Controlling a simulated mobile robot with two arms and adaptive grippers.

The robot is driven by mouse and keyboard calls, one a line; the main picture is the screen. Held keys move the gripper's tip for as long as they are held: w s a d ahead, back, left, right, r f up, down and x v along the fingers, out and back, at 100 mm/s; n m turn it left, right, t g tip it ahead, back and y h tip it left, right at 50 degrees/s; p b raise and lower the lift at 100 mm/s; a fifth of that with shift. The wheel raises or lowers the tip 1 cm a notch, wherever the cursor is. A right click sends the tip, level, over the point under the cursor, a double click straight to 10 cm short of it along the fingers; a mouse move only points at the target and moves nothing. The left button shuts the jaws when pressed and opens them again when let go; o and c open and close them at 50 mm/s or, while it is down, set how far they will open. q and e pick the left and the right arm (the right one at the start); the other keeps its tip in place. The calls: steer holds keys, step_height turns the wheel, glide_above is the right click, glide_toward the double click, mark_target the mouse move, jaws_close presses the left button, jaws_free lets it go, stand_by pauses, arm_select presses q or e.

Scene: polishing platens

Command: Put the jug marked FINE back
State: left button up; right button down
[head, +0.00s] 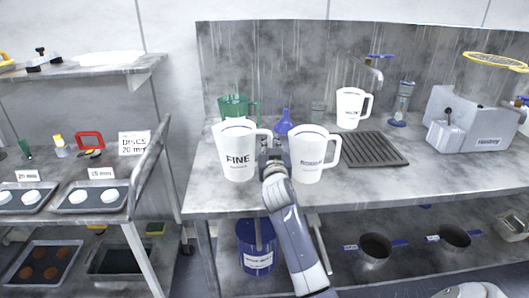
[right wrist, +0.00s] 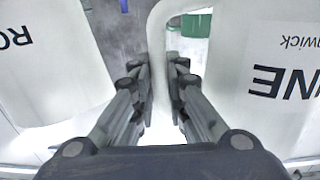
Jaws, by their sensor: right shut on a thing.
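The white jug marked FINE (head: 238,163) is upright at the front left of the grey bench, its handle toward the right. It shows upside down at the right of the right wrist view (right wrist: 262,110). My right gripper (head: 271,155) is at that handle. In the right wrist view its fingers (right wrist: 158,95) are on both sides of the handle, shut on it. I cannot tell for sure whether the jug's base touches the bench. My left gripper is not in view.
A second white jug (head: 310,160) with small print stands close right of my gripper. Behind are a green jug (head: 233,106), a blue funnel (head: 284,124) and another white jug (head: 350,108). A dark drain grid (head: 370,149) lies right. A trolley (head: 150,165) stands left.

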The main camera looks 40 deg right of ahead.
steer(key=shift+w+f, duration=0.65)
steer(key=shift+f, duration=0.3)
steer(key=shift+w+f, duration=0.6)
steer(key=shift+f, duration=0.3)
steer(key=c, duration=2)
jaws_free()
steer(key=shift+f, duration=0.2)
steer(key=o, duration=0.4)
steer(key=shift+a+r, duration=0.1)
steer(key=shift+r, duration=0.1)
steer(key=v, duration=1.2)
steer(key=shift+b, duration=0.45)
steer(key=shift+s+f, duration=0.1)
